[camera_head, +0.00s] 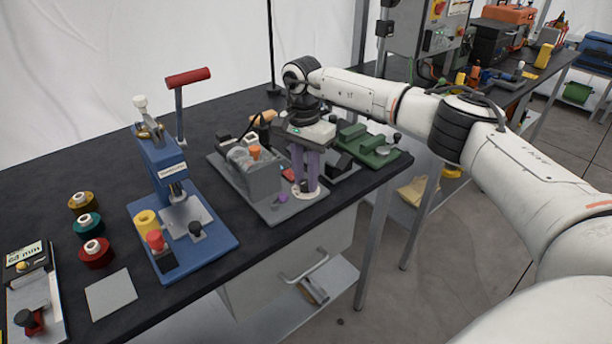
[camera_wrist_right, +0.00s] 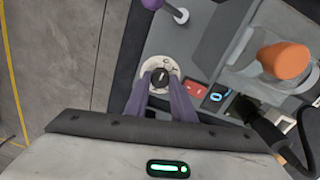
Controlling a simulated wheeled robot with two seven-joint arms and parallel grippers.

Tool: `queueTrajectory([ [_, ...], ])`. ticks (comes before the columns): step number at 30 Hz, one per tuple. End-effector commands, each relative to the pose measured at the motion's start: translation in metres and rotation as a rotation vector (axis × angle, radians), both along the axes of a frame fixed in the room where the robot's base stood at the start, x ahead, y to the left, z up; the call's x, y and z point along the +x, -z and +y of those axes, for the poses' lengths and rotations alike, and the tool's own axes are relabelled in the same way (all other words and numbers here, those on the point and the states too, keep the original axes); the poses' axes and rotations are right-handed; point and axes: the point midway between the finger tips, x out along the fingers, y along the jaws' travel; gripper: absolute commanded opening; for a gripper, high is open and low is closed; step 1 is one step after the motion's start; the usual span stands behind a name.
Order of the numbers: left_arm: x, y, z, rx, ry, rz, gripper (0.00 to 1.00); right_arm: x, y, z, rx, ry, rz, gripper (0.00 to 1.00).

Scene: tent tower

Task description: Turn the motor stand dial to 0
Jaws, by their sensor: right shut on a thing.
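The motor stand (camera_head: 262,182) is a grey unit with an orange knob, on the black bench. Its dial (camera_wrist_right: 160,77) is a black knob on a pale round plate, seen in the right wrist view. My right gripper (camera_head: 305,187) points down over the dial, and its purple fingers are shut on the knob; it also shows in the right wrist view (camera_wrist_right: 161,84). A small blue display (camera_wrist_right: 216,98) beside a red switch (camera_wrist_right: 194,90) seems to read 0. The dial's scale marks are too small to read. My left gripper is not in view.
A blue press (camera_head: 165,180) with a red-handled lever stands to the left. A green device (camera_head: 366,146) sits just right of the stand, near my right arm. Wire spools (camera_head: 88,225) and a grey plate (camera_head: 110,294) lie further left. The bench's front edge is close.

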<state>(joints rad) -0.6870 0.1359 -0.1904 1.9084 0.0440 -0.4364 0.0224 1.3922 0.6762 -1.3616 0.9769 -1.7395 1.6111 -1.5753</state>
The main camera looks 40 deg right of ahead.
Motion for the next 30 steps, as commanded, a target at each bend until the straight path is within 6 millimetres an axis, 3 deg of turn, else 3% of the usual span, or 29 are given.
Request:
queueTrajectory([
  [5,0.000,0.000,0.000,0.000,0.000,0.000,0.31,0.001,-0.002,0.000,0.000,-0.001,-0.004,0.00],
  [6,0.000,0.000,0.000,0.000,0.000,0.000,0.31,0.001,-0.002,0.000,0.000,-0.001,-0.004,0.28],
  [9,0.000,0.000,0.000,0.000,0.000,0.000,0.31,0.001,-0.001,0.000,0.000,0.000,-0.003,0.41],
  [20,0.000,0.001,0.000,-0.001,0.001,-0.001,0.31,0.001,-0.006,0.000,0.000,0.001,-0.003,0.41],
  [30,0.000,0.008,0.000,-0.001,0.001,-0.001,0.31,0.004,-0.067,0.001,0.000,0.000,-0.006,0.41],
])
